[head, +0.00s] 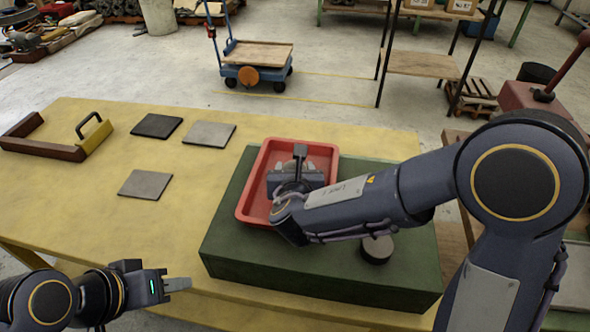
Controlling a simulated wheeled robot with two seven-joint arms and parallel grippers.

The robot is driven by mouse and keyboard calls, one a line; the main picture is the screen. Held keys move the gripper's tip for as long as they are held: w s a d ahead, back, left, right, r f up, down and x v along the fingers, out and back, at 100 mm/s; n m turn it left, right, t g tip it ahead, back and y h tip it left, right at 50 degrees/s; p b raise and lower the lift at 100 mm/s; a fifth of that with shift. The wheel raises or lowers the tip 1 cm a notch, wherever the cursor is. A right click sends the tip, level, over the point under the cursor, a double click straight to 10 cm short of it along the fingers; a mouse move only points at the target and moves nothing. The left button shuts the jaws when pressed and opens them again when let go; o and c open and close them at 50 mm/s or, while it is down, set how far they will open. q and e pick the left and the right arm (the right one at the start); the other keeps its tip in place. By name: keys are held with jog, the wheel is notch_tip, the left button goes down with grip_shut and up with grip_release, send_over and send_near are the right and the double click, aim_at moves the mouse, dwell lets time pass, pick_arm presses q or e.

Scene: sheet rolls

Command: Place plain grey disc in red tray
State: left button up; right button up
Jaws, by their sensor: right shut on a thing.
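The red tray (242,205) lies on a dark green block on the yellow table. My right gripper (301,160) is over the tray, pointing down into it, and is shut on what appears to be the plain grey disc. The gripper hides most of that disc, so I cannot tell whether it touches the tray floor. Another round disc (377,249), with a grey top and dark side, lies on the block in front of the tray, beneath my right forearm. My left gripper (180,284) is at the table's front edge, away from the tray; its finger gap is not clear.
The green block (290,272) raises the tray above the table (75,195). Several flat square plates (145,184) lie left of the tray. The table's front left is clear.

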jog(key=shift+f, duration=0.15)
jog(key=o, duration=1.1)
jog(key=shift+c, duration=0.2)
jog(key=shift+r, duration=0.3)
jog(key=v, duration=1.2)
jog(key=shift+f, duration=0.1)
